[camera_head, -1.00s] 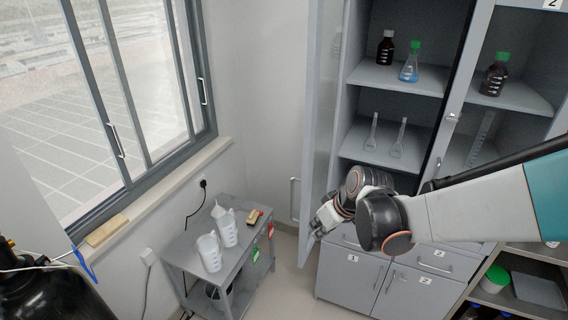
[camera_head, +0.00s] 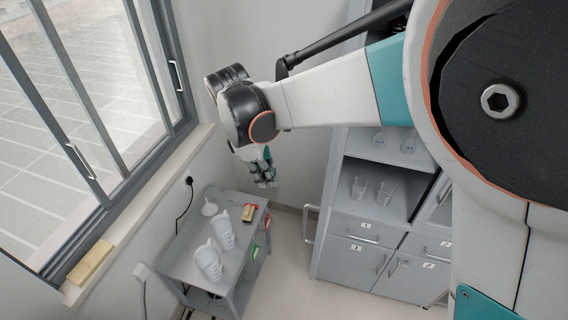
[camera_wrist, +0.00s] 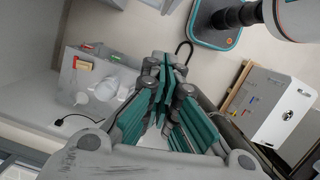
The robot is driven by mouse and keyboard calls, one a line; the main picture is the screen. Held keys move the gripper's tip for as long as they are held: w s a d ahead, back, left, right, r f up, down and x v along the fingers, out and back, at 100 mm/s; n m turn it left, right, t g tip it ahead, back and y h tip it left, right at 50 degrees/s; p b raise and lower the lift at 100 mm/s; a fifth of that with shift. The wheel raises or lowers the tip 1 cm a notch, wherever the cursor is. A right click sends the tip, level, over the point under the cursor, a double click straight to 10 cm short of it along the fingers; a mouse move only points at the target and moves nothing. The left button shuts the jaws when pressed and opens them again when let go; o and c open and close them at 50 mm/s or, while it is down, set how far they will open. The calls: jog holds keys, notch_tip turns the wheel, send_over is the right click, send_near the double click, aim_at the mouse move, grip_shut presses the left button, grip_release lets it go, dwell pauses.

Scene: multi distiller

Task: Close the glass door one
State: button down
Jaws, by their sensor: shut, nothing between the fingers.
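Glass door one is the swung-out left door of the grey cabinet (camera_head: 345,222). Its handle (camera_head: 311,225) shows at the cabinet's left side in the head view. My arm hides most of the upper door and the upper shelves. My gripper (camera_head: 264,178) hangs to the left of that handle, above the floor and near the small cart, with a visible gap to the handle. In the wrist view its green-padded fingers (camera_wrist: 163,85) are closed together with nothing between them.
A grey cart (camera_head: 188,262) with white jugs (camera_head: 208,260) and a red-yellow item (camera_head: 249,212) stands below and left of my gripper. A window with a sill (camera_head: 140,215) lines the left wall. Glassware (camera_head: 385,192) stands on a cabinet shelf. Floor between cart and cabinet is clear.

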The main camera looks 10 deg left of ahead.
jog(key=d+f+p, duration=0.2)
jog(key=d+f, duration=0.4)
jog(key=f, duration=0.3)
jog(key=shift+w+f, duration=0.25)
jog(key=shift+f, duration=0.05)
jog(key=shift+s+d, duration=0.1)
jog(key=shift+d, duration=0.2)
